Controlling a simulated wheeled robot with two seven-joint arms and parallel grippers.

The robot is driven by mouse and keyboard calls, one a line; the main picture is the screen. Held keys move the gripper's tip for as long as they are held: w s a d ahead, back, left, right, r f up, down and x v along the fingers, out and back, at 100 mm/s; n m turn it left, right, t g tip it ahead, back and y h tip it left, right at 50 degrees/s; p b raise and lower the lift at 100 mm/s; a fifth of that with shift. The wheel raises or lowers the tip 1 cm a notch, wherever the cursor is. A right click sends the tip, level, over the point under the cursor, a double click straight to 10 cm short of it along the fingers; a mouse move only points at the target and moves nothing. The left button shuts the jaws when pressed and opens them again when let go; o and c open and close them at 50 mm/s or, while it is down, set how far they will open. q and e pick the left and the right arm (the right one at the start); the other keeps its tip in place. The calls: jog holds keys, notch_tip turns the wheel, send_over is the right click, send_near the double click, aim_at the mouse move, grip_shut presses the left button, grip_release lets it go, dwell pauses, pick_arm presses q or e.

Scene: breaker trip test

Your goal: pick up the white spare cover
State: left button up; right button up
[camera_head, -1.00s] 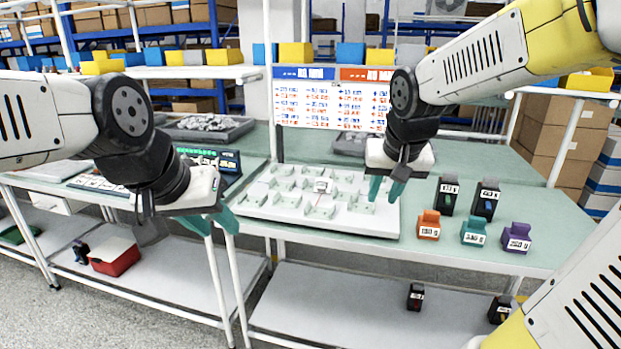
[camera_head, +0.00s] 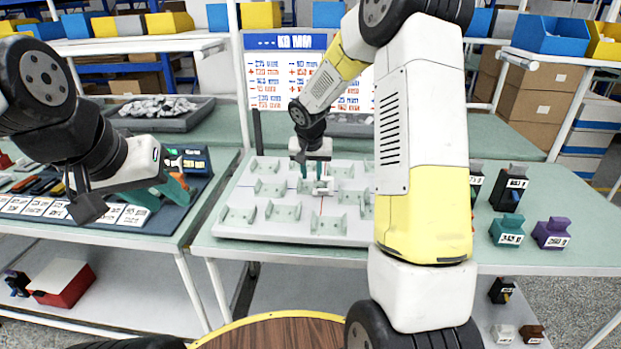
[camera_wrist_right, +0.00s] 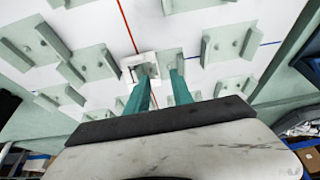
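A small white, frame-like piece, which looks like the white spare cover (camera_head: 323,187), sits on the pale tray (camera_head: 290,232) with several green-grey holders. My right gripper (camera_head: 316,171) is over the tray, just behind the cover in the head view. In the right wrist view, my right gripper (camera_wrist_right: 162,78) is open, its two teal fingers apart. The cover (camera_wrist_right: 140,66) lies just beyond the left fingertip there; contact cannot be told. My left gripper (camera_head: 165,192) hangs over the left table with its fingers apart, holding nothing visible.
A teal block (camera_head: 507,230), a purple block (camera_head: 552,233) and dark breakers (camera_head: 509,190) stand right of the tray. A sign board (camera_head: 285,80) stands behind it. My right arm hides the tray's right side. A grey bin (camera_head: 160,112) is at back left.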

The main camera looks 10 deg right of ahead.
jog(key=x, duration=0.5)
jog(key=shift+s+d+f, duration=0.1)
jog(key=shift+d, duration=0.05)
grip_shut()
